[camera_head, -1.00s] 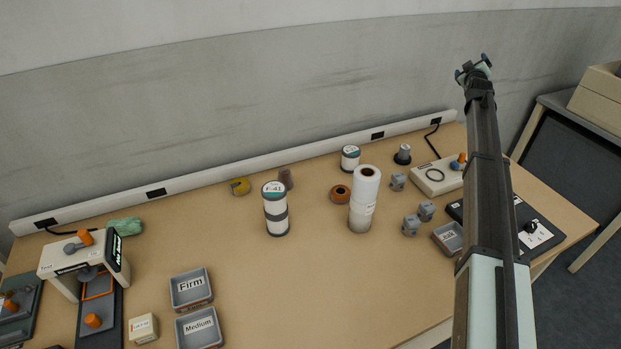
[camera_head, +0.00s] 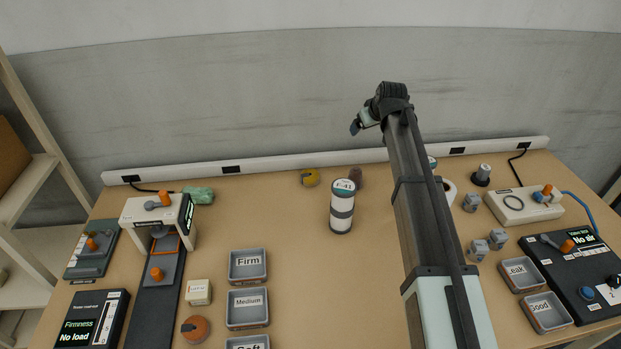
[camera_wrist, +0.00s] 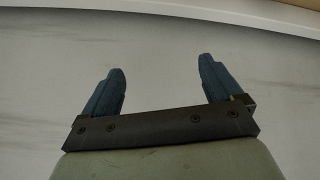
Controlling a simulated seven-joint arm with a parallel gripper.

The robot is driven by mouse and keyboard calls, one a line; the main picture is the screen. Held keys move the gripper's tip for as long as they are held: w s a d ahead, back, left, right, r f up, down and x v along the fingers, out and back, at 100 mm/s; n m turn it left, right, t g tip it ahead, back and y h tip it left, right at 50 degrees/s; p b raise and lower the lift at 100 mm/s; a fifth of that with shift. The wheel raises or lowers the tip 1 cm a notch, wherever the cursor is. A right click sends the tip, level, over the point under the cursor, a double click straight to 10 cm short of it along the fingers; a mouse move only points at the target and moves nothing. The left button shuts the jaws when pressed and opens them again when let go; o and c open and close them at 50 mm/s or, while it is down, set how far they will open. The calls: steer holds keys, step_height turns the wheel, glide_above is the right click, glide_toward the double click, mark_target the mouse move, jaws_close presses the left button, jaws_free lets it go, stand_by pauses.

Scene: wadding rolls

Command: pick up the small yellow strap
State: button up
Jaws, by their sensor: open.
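A small rounded yellow thing with a dark patch (camera_head: 310,177), perhaps the yellow strap, lies at the back of the table near the wall rail. It is too small to tell its exact form. My gripper (camera_head: 360,124) is raised in front of the grey wall, above and to the right of it in the head view, well apart from it. In the wrist view my gripper (camera_wrist: 162,66) has its two blue fingers wide apart with nothing between them. Only wall and a pale rail show behind them.
A white-and-grey roll labelled F-41 (camera_head: 342,207) stands in front of the yellow thing, with a brownish cylinder (camera_head: 356,177) just to its right. A green bundle (camera_head: 198,195) lies to the left. Trays (camera_head: 248,280) stand in front. My arm hides part of the right side.

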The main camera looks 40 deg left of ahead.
mark_target(310, 174)
steer(key=s+a+f+g+h, duration=0.1)
steer(key=s+a+g, duration=0.15)
steer(key=s, duration=0.65)
steer(key=s+a+f+g, duration=0.1)
steer(key=s+a, duration=0.3)
steer(key=s, duration=0.5)
steer(key=shift+n+h, duration=0.3)
steer(key=x, duration=0.9)
steer(key=w+x, duration=0.1)
steer(key=x, duration=0.3)
steer(key=shift+f, duration=0.35)
steer(key=c, duration=1.1)
steer(key=shift+r, duration=0.15)
